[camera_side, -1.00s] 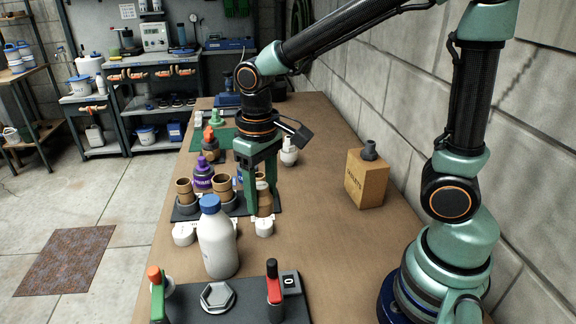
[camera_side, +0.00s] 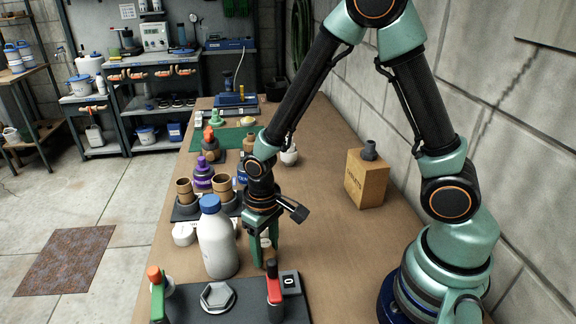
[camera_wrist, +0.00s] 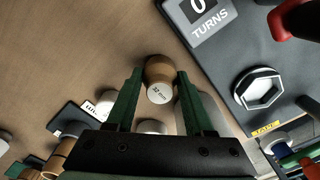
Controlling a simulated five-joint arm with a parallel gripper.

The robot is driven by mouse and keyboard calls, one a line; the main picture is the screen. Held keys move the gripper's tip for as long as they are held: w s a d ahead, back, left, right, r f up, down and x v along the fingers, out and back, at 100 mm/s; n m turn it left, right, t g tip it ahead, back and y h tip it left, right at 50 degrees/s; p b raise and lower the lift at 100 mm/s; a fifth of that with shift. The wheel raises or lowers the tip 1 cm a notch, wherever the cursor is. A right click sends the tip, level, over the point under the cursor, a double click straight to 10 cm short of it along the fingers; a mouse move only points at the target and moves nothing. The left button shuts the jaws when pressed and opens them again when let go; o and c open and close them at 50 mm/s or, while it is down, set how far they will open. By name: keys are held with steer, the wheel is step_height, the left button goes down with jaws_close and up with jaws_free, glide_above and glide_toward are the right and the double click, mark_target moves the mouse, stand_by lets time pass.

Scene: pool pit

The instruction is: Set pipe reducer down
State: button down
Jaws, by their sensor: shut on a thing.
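The pipe reducer (camera_wrist: 159,74), tan with a white end face marked with small print, is between the two green fingers of my gripper (camera_wrist: 158,84) in the wrist view. My gripper is shut on it. In the side view my gripper (camera_side: 264,252) points down at the near part of the bench, right of the white bottle (camera_side: 217,244). The reducer is mostly hidden there by the fingers, and I cannot tell whether its lower end touches the bench.
A tray (camera_side: 183,214) with tan fittings stands behind the bottle. A gaskets box (camera_side: 367,181) with a grey fitting on top is at right. The bench between is clear.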

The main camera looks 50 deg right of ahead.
mark_target(265, 243)
steer(key=shift+f, duration=0.1)
steer(key=shift+c, duration=1.4)
jaws_free()
steer(key=shift+f, duration=0.1)
steer(key=s+d+r+t, duration=0.2)
steer(key=d+r, duration=0.1)
steer(key=r, duration=0.9)
steer(key=s+d+r+t, duration=0.1)
steer(key=d+r+t, duration=0.2)
steer(key=r, duration=0.8)
steer(key=shift+s+d+r+t, duration=0.3)
steer(key=shift+s+d+r, duration=0.1)
steer(key=shift+d, duration=0.2)
